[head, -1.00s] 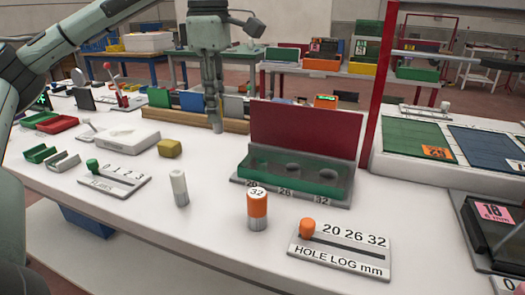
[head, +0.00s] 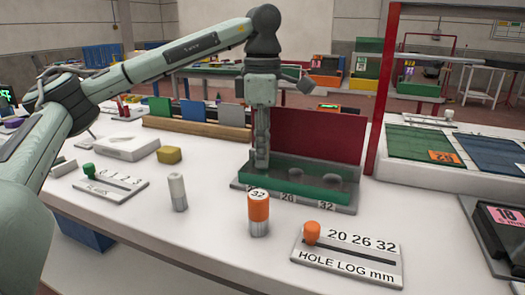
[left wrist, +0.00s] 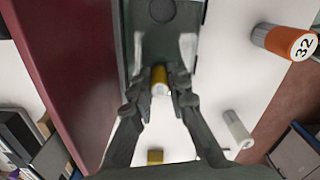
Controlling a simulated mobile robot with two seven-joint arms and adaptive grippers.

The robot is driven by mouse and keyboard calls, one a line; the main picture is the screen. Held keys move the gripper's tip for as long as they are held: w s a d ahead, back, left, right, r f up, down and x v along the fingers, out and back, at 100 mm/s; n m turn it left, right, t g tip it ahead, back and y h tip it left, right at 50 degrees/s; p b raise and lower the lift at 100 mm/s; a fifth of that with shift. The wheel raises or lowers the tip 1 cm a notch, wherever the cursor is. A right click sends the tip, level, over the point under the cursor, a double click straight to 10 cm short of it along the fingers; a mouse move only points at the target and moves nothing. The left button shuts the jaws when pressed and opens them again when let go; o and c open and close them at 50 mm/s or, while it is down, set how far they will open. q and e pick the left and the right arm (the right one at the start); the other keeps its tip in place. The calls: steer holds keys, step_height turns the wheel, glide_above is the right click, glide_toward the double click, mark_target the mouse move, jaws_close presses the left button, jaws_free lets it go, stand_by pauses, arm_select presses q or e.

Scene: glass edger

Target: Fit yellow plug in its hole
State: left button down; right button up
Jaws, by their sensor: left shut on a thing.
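My left gripper (head: 262,163) points down at the left end of the green hole block (head: 290,187), in front of its red back panel (head: 320,135). In the left wrist view its fingers (left wrist: 159,88) are shut on the yellow plug (left wrist: 160,76), a small cylinder with a pale end. The plug is hidden behind the fingers in the head view. The left hole is covered by my gripper; the other two holes show to its right. I cannot tell whether the plug is above the hole or partly in it. My right gripper is not in view.
An orange-and-grey plug marked 32 (head: 258,212) and a white-grey plug (head: 178,192) stand in front. The hole log slider (head: 346,258) is at the front right. A yellow block (head: 169,155) and another slider plate (head: 110,185) lie left. A red post (head: 380,90) rises right.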

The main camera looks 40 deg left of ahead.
arm_select(q)
steer(key=shift+f, duration=0.15)
steer(key=c, duration=1.5)
jaws_free()
steer(key=shift+o, duration=0.2)
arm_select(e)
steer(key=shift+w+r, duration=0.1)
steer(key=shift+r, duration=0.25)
arm_select(q)
step_height(320, 180, up, 8)
steer(key=shift+r+p, duration=0.1)
steer(key=shift+p, duration=0.75)
step_height(320, 180, up, 4)
steer(key=shift+r+p, duration=0.1)
steer(key=shift+p, duration=0.75)
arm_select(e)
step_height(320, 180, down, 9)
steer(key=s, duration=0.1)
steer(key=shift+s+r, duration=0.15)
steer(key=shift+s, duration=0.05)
arm_select(q)
steer(key=shift+s, duration=0.1)
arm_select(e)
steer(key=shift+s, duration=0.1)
